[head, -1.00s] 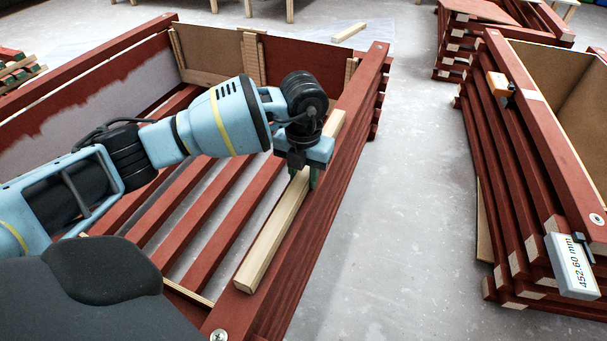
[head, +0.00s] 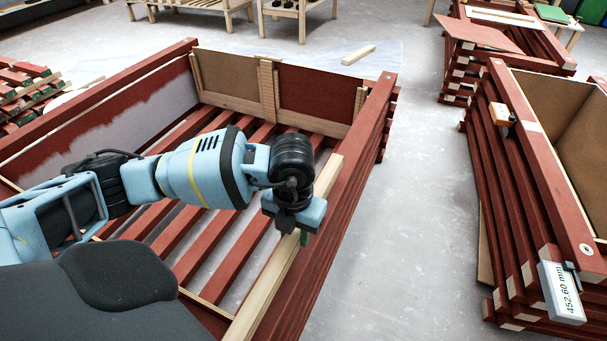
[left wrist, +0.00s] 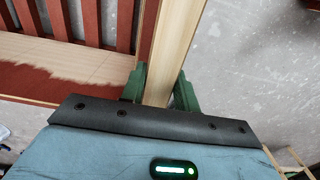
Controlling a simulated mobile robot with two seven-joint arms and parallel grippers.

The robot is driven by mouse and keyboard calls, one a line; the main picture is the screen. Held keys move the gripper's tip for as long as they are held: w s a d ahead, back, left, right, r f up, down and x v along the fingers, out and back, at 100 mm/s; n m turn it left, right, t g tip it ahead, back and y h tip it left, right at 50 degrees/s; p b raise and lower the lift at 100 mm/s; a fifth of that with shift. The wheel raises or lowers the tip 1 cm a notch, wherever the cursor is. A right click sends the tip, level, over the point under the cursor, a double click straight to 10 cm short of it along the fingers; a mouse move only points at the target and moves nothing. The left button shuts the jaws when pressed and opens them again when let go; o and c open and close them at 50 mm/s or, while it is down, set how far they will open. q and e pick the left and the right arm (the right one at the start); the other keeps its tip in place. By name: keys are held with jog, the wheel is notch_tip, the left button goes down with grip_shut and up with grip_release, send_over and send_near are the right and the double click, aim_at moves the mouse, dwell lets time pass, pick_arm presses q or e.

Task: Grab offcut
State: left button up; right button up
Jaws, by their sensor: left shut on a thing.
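The offcut is a long pale bare-wood batten (head: 274,275), lying lengthwise along the right-hand top rail of the red slatted frame (head: 366,125). My left gripper (head: 304,236) comes down over it from above. In the left wrist view the gripper's green fingers (left wrist: 159,88) stand on both sides of the batten (left wrist: 175,45), shut on it. Whether the batten touches the rail or hangs just above it I cannot tell. Its near end runs toward the bottom of the head view. My right gripper is not in view.
Another short pale piece (head: 358,54) lies on the floor behind the frame. A red stacked crate (head: 530,185) with a 452.60 mm display (head: 562,292) stands at right. Grey floor (head: 415,190) lies open between. Painted battens (head: 28,88) are stacked at far left.

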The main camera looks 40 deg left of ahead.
aim_at(286, 248)
pick_arm(q)
jog(key=s, duration=0.1)
jog(key=s+d, duration=0.1)
jog(key=s, duration=0.1)
jog(key=shift+s+r+p, duration=0.15)
jog(key=shift+r+p, duration=0.05)
jog(key=shift+p, duration=0.2)
jog(key=shift+s, duration=0.15)
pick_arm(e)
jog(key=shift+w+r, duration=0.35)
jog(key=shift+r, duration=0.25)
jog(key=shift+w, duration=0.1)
